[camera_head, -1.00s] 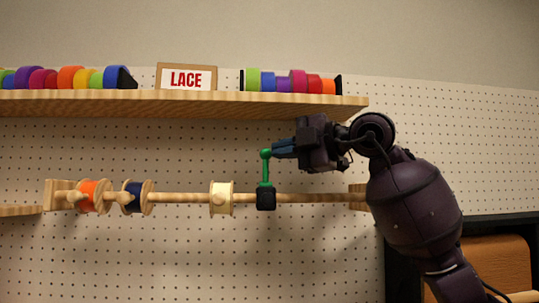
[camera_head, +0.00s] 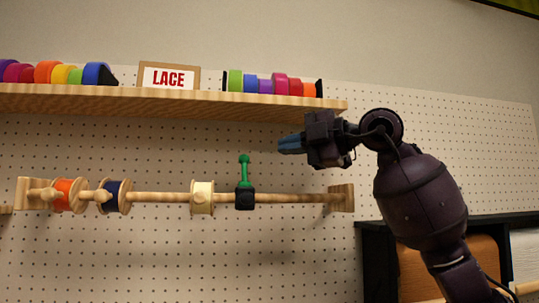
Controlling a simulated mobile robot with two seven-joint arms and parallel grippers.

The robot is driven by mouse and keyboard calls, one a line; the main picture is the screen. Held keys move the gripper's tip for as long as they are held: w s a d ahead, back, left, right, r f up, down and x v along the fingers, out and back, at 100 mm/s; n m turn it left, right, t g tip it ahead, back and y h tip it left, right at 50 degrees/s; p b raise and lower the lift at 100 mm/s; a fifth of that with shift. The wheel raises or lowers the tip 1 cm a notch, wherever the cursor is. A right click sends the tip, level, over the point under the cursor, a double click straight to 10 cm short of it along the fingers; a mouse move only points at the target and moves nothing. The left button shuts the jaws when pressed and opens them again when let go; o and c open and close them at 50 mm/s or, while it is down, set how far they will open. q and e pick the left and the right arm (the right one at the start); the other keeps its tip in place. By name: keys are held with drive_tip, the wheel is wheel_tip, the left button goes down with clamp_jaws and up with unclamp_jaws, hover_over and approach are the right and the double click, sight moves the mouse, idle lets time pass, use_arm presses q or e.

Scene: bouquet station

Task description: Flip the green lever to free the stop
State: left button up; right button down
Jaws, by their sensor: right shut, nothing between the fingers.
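The green lever (camera_head: 244,169) stands upright on the black stop (camera_head: 245,198), its round knob at the top. The stop sits around the wooden rod (camera_head: 285,197), just right of a cream spool (camera_head: 202,197). My right gripper (camera_head: 281,145) is shut and empty, with blue fingertips pointing left. It is to the right of the knob and slightly higher in the picture, with a visible gap between them. My left gripper is not in view.
An orange spool (camera_head: 67,195) and a navy spool (camera_head: 114,196) hang farther left on the rod. A wooden shelf (camera_head: 180,101) with ribbon rolls and a LACE sign (camera_head: 168,77) runs above. A wooden end bracket (camera_head: 341,198) holds the rod's right end.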

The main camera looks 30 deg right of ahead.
drive_tip(key=v, duration=0.5)
drive_tip(key=shift+b, duration=0.35)
drive_tip(key=shift+f, duration=0.1)
